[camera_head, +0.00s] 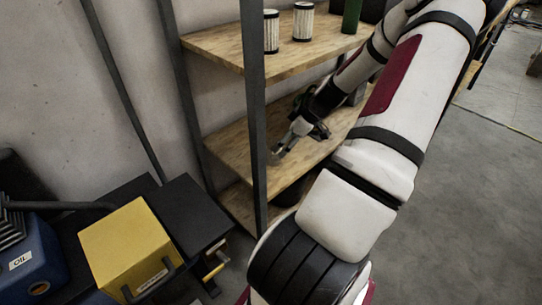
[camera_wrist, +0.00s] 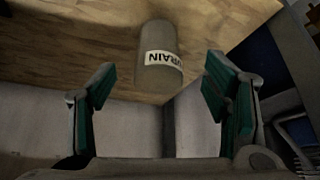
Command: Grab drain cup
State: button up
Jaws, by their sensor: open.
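The drain cup (camera_wrist: 158,36) is a grey cylinder with a white label reading DRAIN. In the wrist view it is on a wooden shelf board, near the board's edge, ahead of my gripper. My gripper (camera_wrist: 160,76) is open, with one green-padded finger to each side of the cup's near end in the picture. No finger touches the cup. In the head view my gripper (camera_head: 284,150) is over the middle shelf, behind the front post.
The wooden shelf unit (camera_head: 215,42) has dark metal posts; one post (camera_head: 254,110) is close to my gripper. White ribbed canisters (camera_head: 303,22) and a green cylinder (camera_head: 351,16) stand on the top shelf. A yellow box (camera_head: 125,245) and a blue OIL container (camera_head: 35,265) are at lower left.

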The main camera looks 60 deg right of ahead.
jog(key=b+x, duration=0.2)
jog(key=x, duration=0.5)
jog(key=shift+w+d+f+b, duration=0.1)
jog(key=shift+w+f+b, duration=0.1)
jog(key=shift+f+b, duration=0.1)
jog(key=shift+r, duration=0.1)
jog(key=c, duration=1.3)
